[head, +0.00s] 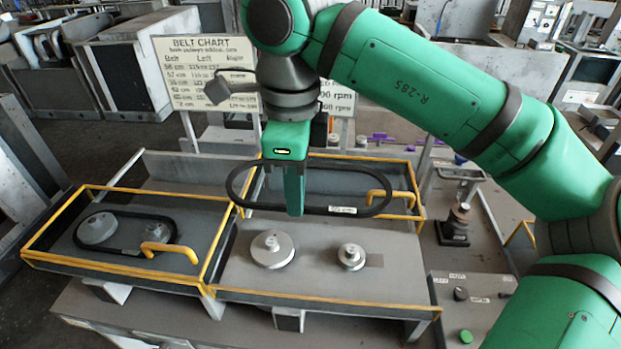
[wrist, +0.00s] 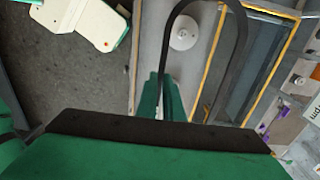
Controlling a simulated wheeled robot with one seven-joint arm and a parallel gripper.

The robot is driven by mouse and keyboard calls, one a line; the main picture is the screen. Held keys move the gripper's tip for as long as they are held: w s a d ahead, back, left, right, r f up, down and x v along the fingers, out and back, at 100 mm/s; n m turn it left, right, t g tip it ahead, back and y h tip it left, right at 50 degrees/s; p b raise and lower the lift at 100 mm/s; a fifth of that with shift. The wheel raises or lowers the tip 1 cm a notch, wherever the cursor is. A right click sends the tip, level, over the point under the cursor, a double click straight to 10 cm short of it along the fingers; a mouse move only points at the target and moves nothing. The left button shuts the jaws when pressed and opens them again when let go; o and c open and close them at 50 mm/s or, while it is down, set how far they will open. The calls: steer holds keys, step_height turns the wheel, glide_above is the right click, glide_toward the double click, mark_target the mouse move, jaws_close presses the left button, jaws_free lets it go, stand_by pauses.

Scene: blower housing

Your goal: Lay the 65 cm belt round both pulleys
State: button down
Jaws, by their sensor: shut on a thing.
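My gripper (head: 294,205) is shut on a black belt (head: 240,203), a long open loop held in the air above the right-hand housing. The belt carries a small pale label whose text I cannot read surely. Below it are two bare grey stepped pulleys, a larger left one (head: 272,250) and a smaller right one (head: 351,257). The belt is apart from both. In the wrist view, my gripper (wrist: 162,105) points down, the belt (wrist: 243,35) loops to its right, and one pulley (wrist: 184,33) shows beyond; the other pulley cannot be made out there.
The left housing (head: 55,255) holds another belt (head: 173,222) lying around pulleys (head: 97,229). Its lid handle (head: 170,249) and the right housing's handle (head: 379,194) are yellow. A belt chart (head: 205,75) stands behind. A panel (head: 468,310) with knobs is at right.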

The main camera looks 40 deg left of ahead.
steer(key=shift+w+f, duration=0.2)
steer(key=shift+f, duration=0.3)
steer(key=shift+s+f, duration=0.2)
steer(key=shift+f, duration=8.2)
steer(key=shift+a, duration=0.1)
steer(key=shift+f, duration=0.4)
steer(key=shift+f, duration=0.2)
steer(key=shift+s, duration=0.1)
steer(key=shift+f, duration=0.45)
